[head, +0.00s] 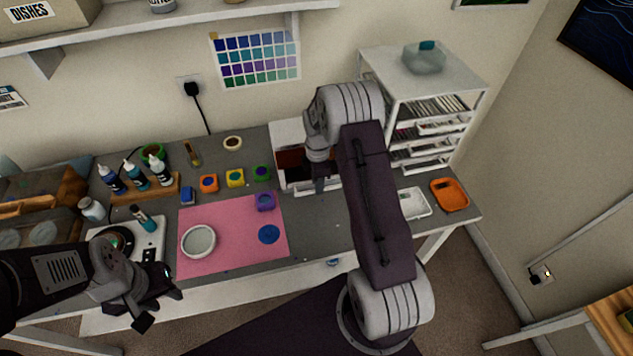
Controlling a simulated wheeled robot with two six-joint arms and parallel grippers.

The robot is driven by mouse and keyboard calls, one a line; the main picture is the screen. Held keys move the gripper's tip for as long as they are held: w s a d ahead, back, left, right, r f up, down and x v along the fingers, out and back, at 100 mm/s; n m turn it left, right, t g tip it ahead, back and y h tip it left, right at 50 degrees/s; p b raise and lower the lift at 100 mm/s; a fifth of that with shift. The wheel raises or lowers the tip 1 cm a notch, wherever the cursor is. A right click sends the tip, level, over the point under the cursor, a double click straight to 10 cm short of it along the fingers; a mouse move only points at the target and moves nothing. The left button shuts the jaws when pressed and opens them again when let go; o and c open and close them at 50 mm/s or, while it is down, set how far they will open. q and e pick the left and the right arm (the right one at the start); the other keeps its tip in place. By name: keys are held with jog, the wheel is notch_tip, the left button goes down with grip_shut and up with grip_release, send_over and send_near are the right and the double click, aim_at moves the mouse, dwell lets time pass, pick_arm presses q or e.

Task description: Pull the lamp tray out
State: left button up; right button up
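A white box-shaped lamp (288,130) with a dark reddish-brown opening stands at the back middle of the table. A pale strip at its lower front looks like the tray (296,187), though my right arm covers much of this area. My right gripper (320,186) points down at the front of the lamp, close to the tray's front. I cannot tell whether it touches the tray, and its fingers are too small and dark to read. My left gripper (160,308) is at the lower left, in front of the table edge, with its fingers apart and empty.
A pink mat (231,250) holds a white round dish (198,241). Several coloured pots stand behind it, bottles in a wooden rack (146,191) to the left. A white tray (414,205), an orange tray (451,194) and a drawer rack (478,77) are at right.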

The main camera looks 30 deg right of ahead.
jog(key=shift+f, duration=0.5)
jog(key=shift+s+f, duration=0.1)
jog(key=shift+s, duration=0.3)
jog(key=shift+w, duration=0.2)
grip_shut()
dwell(0.5)
